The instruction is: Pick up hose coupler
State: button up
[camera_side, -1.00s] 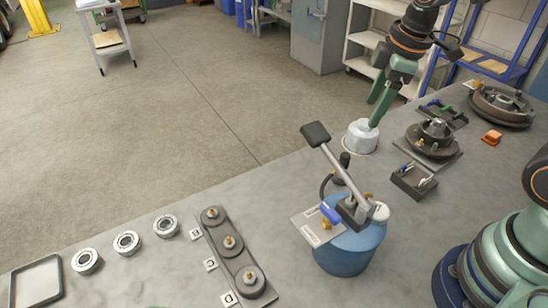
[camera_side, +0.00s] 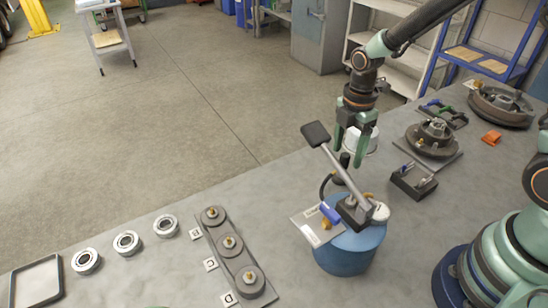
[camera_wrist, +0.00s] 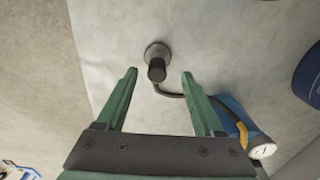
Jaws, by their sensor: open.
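The hose coupler (camera_side: 345,160) is a small dark upright cylinder beside the blue tank (camera_side: 345,254), with a black hose (camera_side: 324,187) curving between them. In the wrist view the coupler (camera_wrist: 156,64) shows a black top and a grey round base, and it lies between and just beyond the fingertips. My gripper (camera_side: 349,153) points down with its green fingers apart, close to the coupler. In the wrist view my gripper (camera_wrist: 159,73) is open, with nothing held between the fingers. The coupler's lower part is partly hidden by the pump lever in the side view.
The pump lever (camera_side: 334,164) slants up from the blue tank close to my gripper. A dark tool block (camera_side: 413,181) and a hub on a plate (camera_side: 432,138) stand to the right. Rings and a three-post rack (camera_side: 236,262) lie at front left.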

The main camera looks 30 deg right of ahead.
jog(key=shift+w+f, duration=0.2)
jog(key=shift+f, duration=2.55)
grip_shut()
